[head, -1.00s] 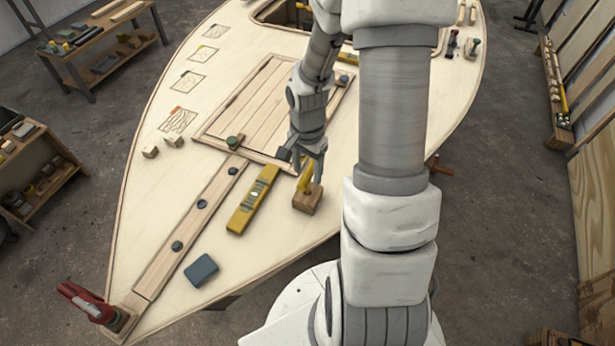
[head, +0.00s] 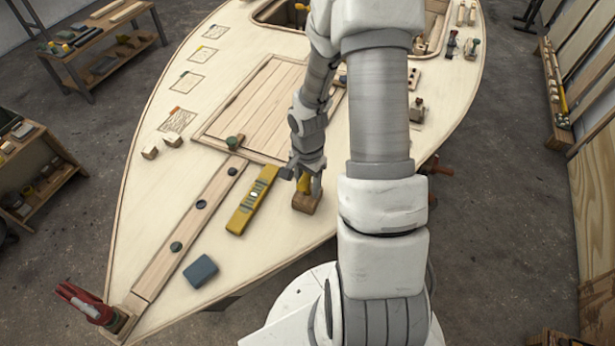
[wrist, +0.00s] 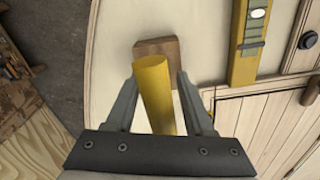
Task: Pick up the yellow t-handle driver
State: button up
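The yellow t-handle driver (wrist: 155,95) shows in the wrist view as a thick yellow bar between my two fingers. A small wooden block (wrist: 157,48) lies beyond its far end. In the head view the driver (head: 304,185) is a small yellow piece above the same block (head: 306,204), partly hidden by my fingers. My gripper (wrist: 159,80) is open, with one finger on each side of the driver. A gap shows at the right finger; the left finger is very close, and I cannot tell if it touches. In the head view my gripper (head: 307,178) is just above the block.
A yellow spirit level (head: 240,220) lies left of the block on the pale plywood deck (head: 265,255). A blue-grey block (head: 201,270) lies nearer the hull's tip. A red clamp (head: 85,303) grips that tip. A slatted hatch (head: 262,105) lies behind. Bare deck surrounds the wooden block.

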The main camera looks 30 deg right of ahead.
aim_at(307, 174)
grip_shut()
jog(key=shift+r, duration=0.15)
jog(key=shift+r+p, duration=0.45)
jog(key=shift+r, duration=0.05)
notch_tip(307, 174, up, 3)
jog(key=shift+r+p, duration=0.1)
jog(key=shift+p, duration=1.05)
jog(key=s+a+r+p, duration=0.5)
jog(key=a+r, duration=0.5)
jog(key=r, duration=0.1)
jog(key=shift+s+r, duration=0.3)
jog(key=shift+s, duration=0.05)
jog(key=shift+a, duration=0.1)
